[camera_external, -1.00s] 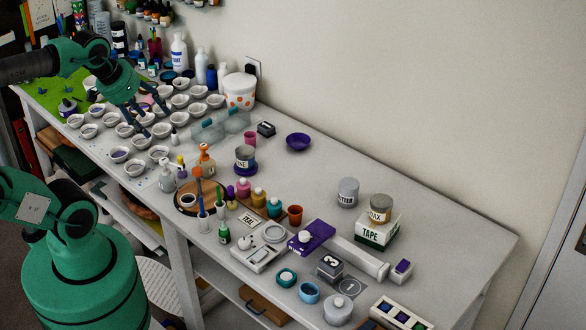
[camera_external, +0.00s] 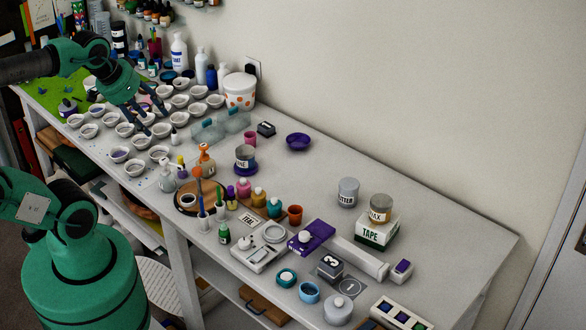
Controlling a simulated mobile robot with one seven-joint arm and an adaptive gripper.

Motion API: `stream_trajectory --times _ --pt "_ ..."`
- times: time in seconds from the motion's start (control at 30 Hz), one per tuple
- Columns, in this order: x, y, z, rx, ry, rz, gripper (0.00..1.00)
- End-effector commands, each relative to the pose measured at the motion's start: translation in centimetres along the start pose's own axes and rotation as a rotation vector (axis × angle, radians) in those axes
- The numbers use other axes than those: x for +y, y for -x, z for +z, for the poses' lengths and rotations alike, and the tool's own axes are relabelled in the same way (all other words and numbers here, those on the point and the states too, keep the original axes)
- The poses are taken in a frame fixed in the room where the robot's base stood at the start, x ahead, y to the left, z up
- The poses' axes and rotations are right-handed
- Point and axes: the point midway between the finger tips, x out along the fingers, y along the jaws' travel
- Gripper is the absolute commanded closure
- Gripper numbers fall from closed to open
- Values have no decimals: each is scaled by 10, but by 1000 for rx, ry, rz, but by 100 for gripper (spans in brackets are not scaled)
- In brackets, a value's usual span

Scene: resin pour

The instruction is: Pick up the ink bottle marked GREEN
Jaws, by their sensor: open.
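My gripper (camera_external: 152,118) is open, pointing down over the white bowls at the table's left part. It is well to the left of and behind the green bottle, and nothing shows between its fingers. Other small bottles stand around the table, with marks too small to read.
Many white bowls (camera_external: 134,169) crowd the left part.

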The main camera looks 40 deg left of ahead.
Motion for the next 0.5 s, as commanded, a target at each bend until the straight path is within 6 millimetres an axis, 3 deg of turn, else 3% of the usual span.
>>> stream_trajectory --times 0.5 --pt "5 -8 -5 -22 -14 7 52"
